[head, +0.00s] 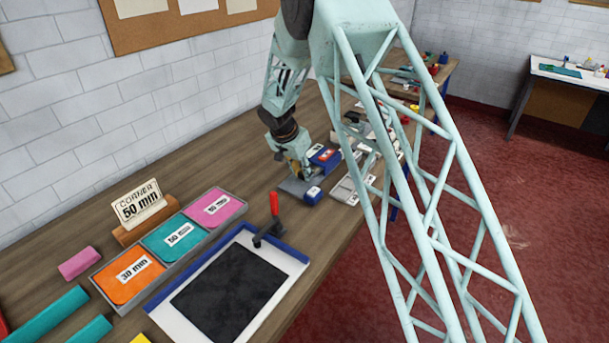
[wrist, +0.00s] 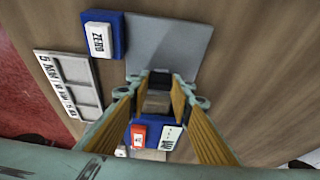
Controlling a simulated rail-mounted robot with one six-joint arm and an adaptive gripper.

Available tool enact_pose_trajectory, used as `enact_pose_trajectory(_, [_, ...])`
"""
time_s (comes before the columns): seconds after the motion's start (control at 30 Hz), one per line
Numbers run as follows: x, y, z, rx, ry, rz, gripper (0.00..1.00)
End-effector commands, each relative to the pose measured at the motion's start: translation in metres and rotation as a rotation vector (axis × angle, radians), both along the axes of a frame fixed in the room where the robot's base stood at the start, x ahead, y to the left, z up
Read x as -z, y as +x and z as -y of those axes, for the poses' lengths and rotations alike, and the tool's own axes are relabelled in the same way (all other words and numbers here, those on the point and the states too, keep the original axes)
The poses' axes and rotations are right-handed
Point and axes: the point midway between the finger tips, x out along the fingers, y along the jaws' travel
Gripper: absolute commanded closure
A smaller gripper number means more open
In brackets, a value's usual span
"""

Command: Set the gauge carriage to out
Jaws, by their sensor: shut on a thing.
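My gripper (head: 297,172) is low over the gauge, a grey plate (head: 291,187) on the bench. In the wrist view, my gripper's fingers (wrist: 156,84) are shut on a small grey-brown block (wrist: 156,104), which appears to be the gauge carriage. The fingers hide most of it. A blue button block marked ZERO (wrist: 102,36) sits beside the grey plate (wrist: 172,45); the blue block also shows in the head view (head: 312,195). A blue housing (head: 325,157) with red and white labels stands behind the gripper. I cannot read the carriage's setting.
A light grey compartmented tray (head: 345,190) lies right of the gauge. Nearer are a tray of orange, teal and pink cards (head: 135,274), a red-handled clamp (head: 273,212) and a dark mat in a white and blue frame (head: 300,262). Bare wood lies left of the gauge.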

Motion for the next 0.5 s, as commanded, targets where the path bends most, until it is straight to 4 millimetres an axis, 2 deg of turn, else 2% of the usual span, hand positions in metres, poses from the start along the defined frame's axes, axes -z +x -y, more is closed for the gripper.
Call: enact_pose_trajectory(0.5, [0.001,-0.025,-0.016,-0.002,0.001,0.002,0.99])
